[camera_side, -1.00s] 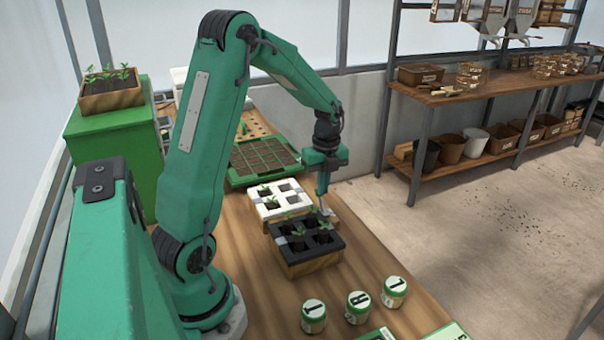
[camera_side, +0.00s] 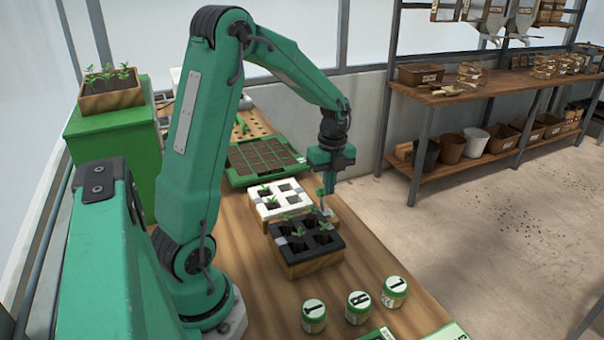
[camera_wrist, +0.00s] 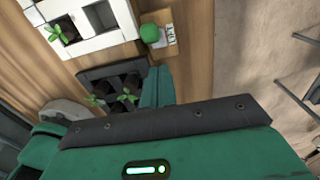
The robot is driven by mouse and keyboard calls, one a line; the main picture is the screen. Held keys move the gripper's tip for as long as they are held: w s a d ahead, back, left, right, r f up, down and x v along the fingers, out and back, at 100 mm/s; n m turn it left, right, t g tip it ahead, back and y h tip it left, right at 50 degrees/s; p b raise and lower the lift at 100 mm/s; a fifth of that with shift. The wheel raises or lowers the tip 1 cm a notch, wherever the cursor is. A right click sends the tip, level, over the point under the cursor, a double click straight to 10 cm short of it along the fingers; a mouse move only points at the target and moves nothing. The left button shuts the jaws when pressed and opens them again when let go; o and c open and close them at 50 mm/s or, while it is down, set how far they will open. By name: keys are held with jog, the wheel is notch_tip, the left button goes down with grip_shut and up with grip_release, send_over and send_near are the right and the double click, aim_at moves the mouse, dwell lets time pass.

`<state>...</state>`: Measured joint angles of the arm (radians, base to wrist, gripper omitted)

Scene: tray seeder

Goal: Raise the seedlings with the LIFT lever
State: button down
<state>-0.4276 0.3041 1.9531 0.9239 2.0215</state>
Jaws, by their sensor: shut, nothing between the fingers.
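The lever with a green ball knob (camera_wrist: 150,33) shows in the wrist view beside a small pale label plate (camera_wrist: 171,40), whose lettering is too small to read. In the side view the knob (camera_side: 320,191) stands just left of my gripper's fingers. My gripper (camera_side: 324,208) is shut and empty, pointing down by the right side of the trays; contact with the lever cannot be told. The black tray (camera_side: 312,257) holds several seedlings (camera_side: 287,217). The white tray (camera_side: 268,212) behind it has a seedling (camera_side: 264,191) at its left and empty cells.
Several labelled pots (camera_side: 358,307) stand at the front of the bench. A green tray of soil cells (camera_side: 240,180) lies behind the white tray. A planter (camera_side: 112,98) sits on a green cabinet at left. The floor right of the bench is clear.

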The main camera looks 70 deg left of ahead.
jog(key=a+r, duration=0.6)
jog(key=r, duration=0.1)
jog(key=shift+a, duration=0.35)
jog(key=s+d+r+n+t, duration=0.1)
jog(key=s+d+r+n, duration=0.15)
jog(key=d, duration=0.25)
jog(key=s+d+r+n+t+y, duration=0.1)
jog(key=d+r+n, duration=0.1)
jog(key=d+n, duration=0.15)
jog(key=s+d+r+n+t, duration=0.1)
jog(key=d+r+n, duration=0.1)
jog(key=d, duration=0.3)
jog(key=s+d+n+t, duration=0.3)
jog(key=s+d+n, duration=0.6)
jog(key=d+n, duration=0.1)
jog(key=shift+s+h, duration=0.4)
